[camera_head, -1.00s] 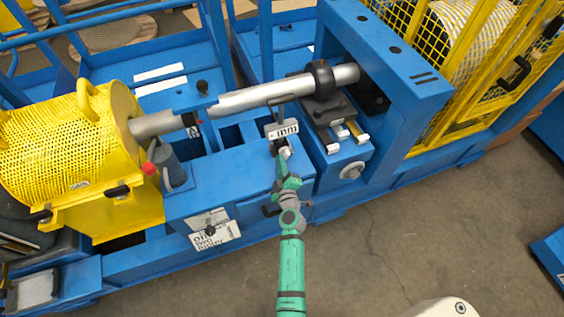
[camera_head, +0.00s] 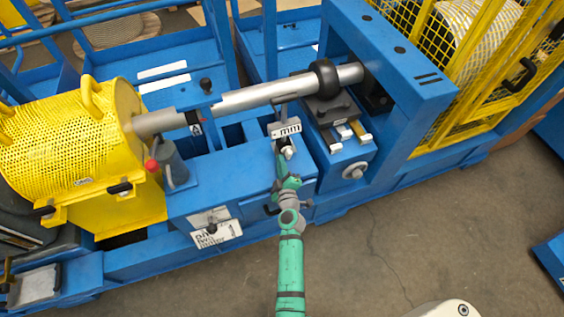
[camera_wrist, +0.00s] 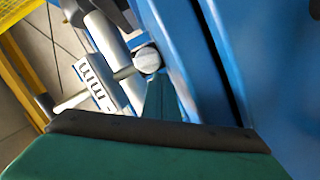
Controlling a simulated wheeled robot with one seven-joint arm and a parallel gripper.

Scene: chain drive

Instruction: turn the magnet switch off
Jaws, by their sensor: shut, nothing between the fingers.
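A small plate marked "mm" (camera_head: 286,128) stands on a thin stand on the blue machine bed. Just below it is a small pale knob (camera_head: 287,151), which I take for the magnet switch; its setting is too small to read. In the wrist view the pale round knob (camera_wrist: 147,59) shows beside the plate (camera_wrist: 96,82). My gripper (camera_head: 280,163) is shut and empty, close at the knob's left and front. In the wrist view its green tip (camera_wrist: 160,100) reaches up to just below the knob. I cannot tell whether they touch.
A long grey shaft (camera_head: 255,97) runs behind the plate. A yellow perforated guard (camera_head: 60,150) stands at the left and a yellow mesh cage (camera_head: 470,60) at the right. A black block (camera_head: 327,108) sits right of the plate. The floor (camera_head: 450,220) in front is clear.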

